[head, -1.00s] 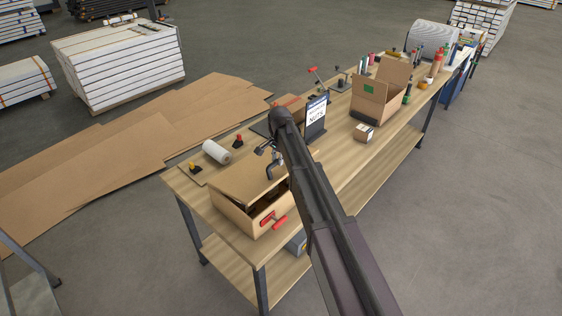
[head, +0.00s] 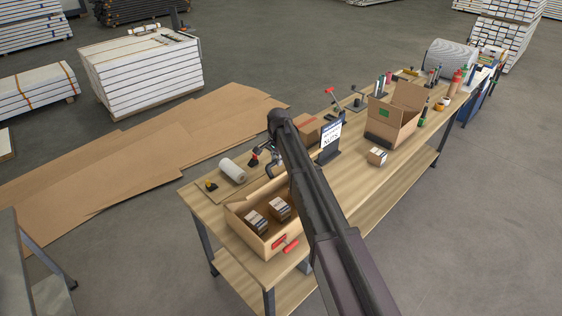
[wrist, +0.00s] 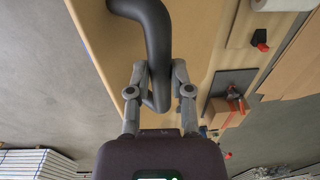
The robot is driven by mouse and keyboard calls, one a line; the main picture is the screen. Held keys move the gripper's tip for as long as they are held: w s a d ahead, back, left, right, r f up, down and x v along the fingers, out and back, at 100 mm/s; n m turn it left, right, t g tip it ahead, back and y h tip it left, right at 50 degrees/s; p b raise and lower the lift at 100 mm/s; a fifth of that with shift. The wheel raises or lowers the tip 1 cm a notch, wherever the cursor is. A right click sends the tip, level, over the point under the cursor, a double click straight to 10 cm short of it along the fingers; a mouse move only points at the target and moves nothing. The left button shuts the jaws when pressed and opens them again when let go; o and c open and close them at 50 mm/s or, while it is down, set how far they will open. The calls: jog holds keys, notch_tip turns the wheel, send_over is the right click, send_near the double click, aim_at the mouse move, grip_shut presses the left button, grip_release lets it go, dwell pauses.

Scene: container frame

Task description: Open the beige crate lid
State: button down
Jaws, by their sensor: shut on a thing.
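The beige crate (head: 240,231) stands at the near end of the workbench, with its top uncovered. Two small boxes show inside it, one at the left (head: 256,222) and one at the right (head: 280,208). Red clamp handles (head: 285,244) sit at its front. My gripper (wrist: 158,85) is shut on a dark curved handle (wrist: 152,35). A beige panel, apparently the lid (wrist: 190,30), lies behind the handle in the wrist view. The gripper (head: 268,153) is above the crate's back side in the head view. There I cannot clearly make out the lid beside my arm.
A paper roll (head: 232,170) stands behind the crate on the workbench (head: 352,203). Cardboard sheets (head: 150,165) lie on the floor at the left.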

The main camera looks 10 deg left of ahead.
jog(key=w+a, duration=1.5)
jog(key=a, duration=0.4)
jog(key=shift+w+r, duration=0.2)
jog(key=shift+r, duration=0.05)
jog(key=shift+a, duration=0.15)
jog(key=c, duration=0.6)
grip_release()
jog(key=shift+w, duration=0.1)
jog(key=shift+c, duration=0.2)
jog(key=shift+o, duration=0.5)
jog(key=shift+f, duration=0.1)
